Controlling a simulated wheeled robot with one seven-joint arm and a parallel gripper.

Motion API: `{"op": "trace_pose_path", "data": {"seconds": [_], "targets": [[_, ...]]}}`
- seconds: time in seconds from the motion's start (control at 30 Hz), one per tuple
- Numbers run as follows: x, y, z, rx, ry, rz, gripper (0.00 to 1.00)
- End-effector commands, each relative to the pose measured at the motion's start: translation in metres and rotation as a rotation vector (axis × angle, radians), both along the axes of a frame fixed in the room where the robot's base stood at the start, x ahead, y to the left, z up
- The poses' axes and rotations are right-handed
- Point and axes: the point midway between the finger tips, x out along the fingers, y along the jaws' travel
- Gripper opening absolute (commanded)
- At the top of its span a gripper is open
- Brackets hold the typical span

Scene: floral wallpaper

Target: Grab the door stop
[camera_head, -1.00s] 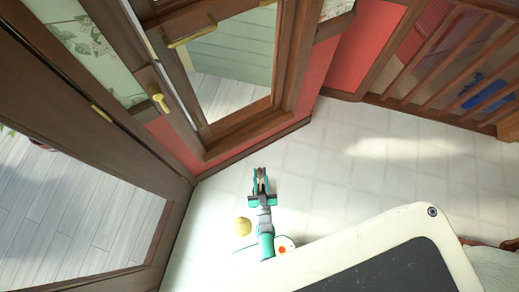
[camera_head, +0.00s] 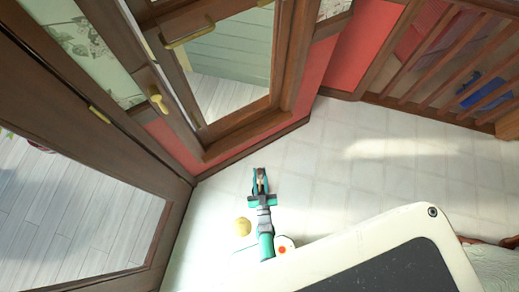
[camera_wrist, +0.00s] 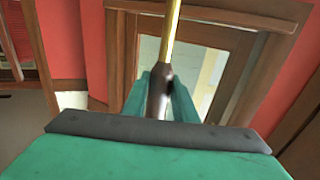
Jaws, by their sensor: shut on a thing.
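The door stop (camera_wrist: 172,45) is a thin gold rod with a dark brown end in the wrist view. Its brown end sits between the teal fingers of my gripper (camera_wrist: 164,98), and the rod runs up out of the top of the picture. In the head view my gripper (camera_head: 260,174) is low over the pale tiled floor, in front of the wooden-framed glass panel. It is shut on the door stop, which shows there only as a small brownish piece (camera_head: 261,186) between the fingers. The fingers hide part of its brown end.
A wooden-framed glass panel (camera_head: 230,120) and a red wall (camera_head: 345,65) stand beyond my gripper. A brown framed door (camera_head: 165,235) is at left. A wooden railing (camera_head: 440,112) is at upper right. The tiled floor (camera_head: 380,170) at right is clear.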

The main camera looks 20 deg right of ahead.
Motion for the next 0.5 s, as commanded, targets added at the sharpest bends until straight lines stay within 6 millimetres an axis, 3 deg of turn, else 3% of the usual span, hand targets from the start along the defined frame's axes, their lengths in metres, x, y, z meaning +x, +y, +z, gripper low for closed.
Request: {"op": "trace_pose_path", "data": {"seconds": [0.5], "targets": [[0.0025,-0.0011,0.008,-0.002,-0.011,-0.002,0.0]]}}
